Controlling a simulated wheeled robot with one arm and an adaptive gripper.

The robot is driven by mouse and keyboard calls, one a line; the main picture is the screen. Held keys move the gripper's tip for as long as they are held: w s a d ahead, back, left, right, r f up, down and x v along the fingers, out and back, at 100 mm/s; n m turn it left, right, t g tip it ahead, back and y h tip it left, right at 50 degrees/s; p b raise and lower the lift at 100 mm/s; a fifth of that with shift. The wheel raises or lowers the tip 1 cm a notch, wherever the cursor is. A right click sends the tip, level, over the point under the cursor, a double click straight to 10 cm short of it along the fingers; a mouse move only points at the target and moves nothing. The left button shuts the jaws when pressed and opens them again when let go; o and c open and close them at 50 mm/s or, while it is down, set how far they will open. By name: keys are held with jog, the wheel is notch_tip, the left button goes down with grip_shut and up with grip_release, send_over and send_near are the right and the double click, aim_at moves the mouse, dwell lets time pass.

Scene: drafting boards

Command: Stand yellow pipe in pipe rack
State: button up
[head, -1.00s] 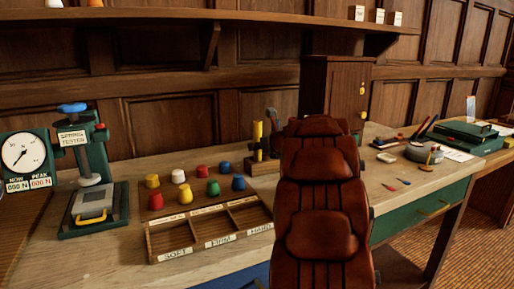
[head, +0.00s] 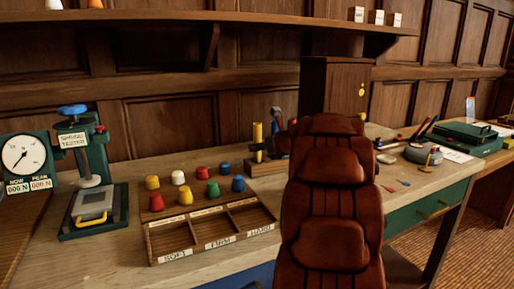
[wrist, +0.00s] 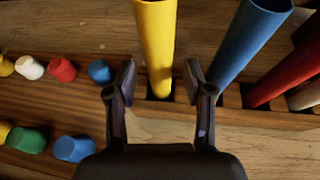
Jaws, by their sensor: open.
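In the wrist view the yellow pipe (wrist: 156,45) stands with its lower end at a dark slot of the wooden pipe rack (wrist: 235,125). My gripper (wrist: 160,78) is open, with one finger on each side of the pipe, and there are gaps between the fingers and the pipe. In the head view the yellow pipe (head: 257,136) stands upright at the left end of the pipe rack (head: 262,168). My arm covers the right part of the rack there and hides most of my gripper.
A blue pipe (wrist: 250,38) and a red pipe (wrist: 285,78) stand to the right in the rack. Several coloured caps (head: 185,195) and a sorting tray (head: 165,258) lie left of it. A spring tester (head: 95,215) stands far left. A wooden cabinet (head: 335,90) is behind.

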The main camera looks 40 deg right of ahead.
jog(key=p+v, duration=0.1)
jog(key=v, duration=0.8)
jog(key=shift+s, duration=0.2)
